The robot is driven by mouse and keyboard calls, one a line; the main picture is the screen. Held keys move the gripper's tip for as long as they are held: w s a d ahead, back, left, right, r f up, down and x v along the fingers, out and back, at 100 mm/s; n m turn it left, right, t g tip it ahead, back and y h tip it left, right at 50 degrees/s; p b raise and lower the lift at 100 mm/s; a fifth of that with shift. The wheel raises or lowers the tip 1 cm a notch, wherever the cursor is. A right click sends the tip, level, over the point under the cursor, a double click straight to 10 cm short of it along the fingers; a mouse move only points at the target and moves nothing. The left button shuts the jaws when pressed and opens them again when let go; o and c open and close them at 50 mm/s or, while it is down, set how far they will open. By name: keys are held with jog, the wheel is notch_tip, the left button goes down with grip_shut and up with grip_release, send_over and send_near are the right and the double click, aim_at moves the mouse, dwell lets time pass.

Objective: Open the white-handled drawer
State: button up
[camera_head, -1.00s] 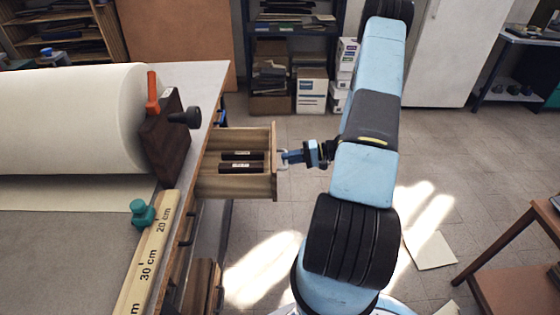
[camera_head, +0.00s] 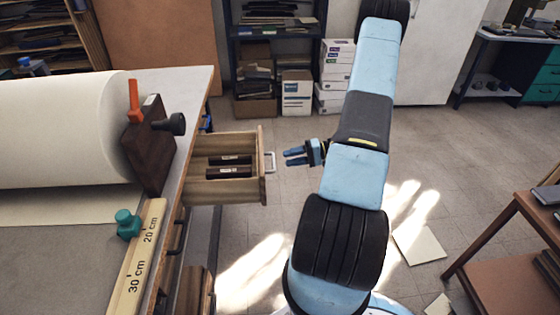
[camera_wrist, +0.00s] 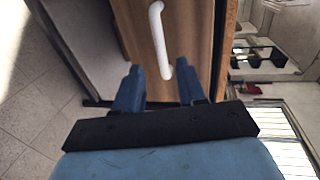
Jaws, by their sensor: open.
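The white-handled drawer (camera_head: 195,168) stands pulled out from under the workbench, with dark labelled blocks inside. Its white handle (camera_head: 270,162) is on the front panel. The handle also shows in the wrist view (camera_wrist: 158,40), on the wooden drawer front (camera_wrist: 190,35). My gripper (camera_head: 287,156) is open and empty, just right of the handle and apart from it. In the wrist view, the two blue fingers of my gripper (camera_wrist: 158,85) point at the drawer front, with the handle's lower end between and ahead of them.
The workbench (camera_head: 192,90) carries a large white roll (camera_head: 60,130), a dark wooden block with a knob (camera_head: 150,145) and a ruler (camera_head: 140,255). A brown side table (camera_head: 515,225) stands at the right. Floor is clear between the drawer and my arm's base.

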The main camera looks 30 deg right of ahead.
jog(key=v, duration=0.8)
jog(key=shift+w+d, duration=0.1)
jog(key=s+a+r+n+g+h, duration=0.1)
jog(key=a+r+n+g+h, duration=0.2)
jog(key=a+r, duration=0.7)
jog(key=s+a+r+n+g+h, duration=0.1)
jog(key=a+r+g+h, duration=0.4)
jog(key=r, duration=0.9)
jog(key=s+a+r+t+h, duration=0.3)
jog(key=s+a+r, duration=0.2)
jog(key=s+r, duration=0.3)
jog(key=s+a+r+n+t+h, duration=0.1)
jog(key=s+a+r+t+h, duration=0.2)
jog(key=s+a+r, duration=0.3)
notch_tip(320, 180, up, 3)
jog(key=s+t, duration=0.1)
jog(key=s, duration=0.1)
jog(key=shift+s+a+f, duration=0.2)
jog(key=shift+s, duration=0.15)
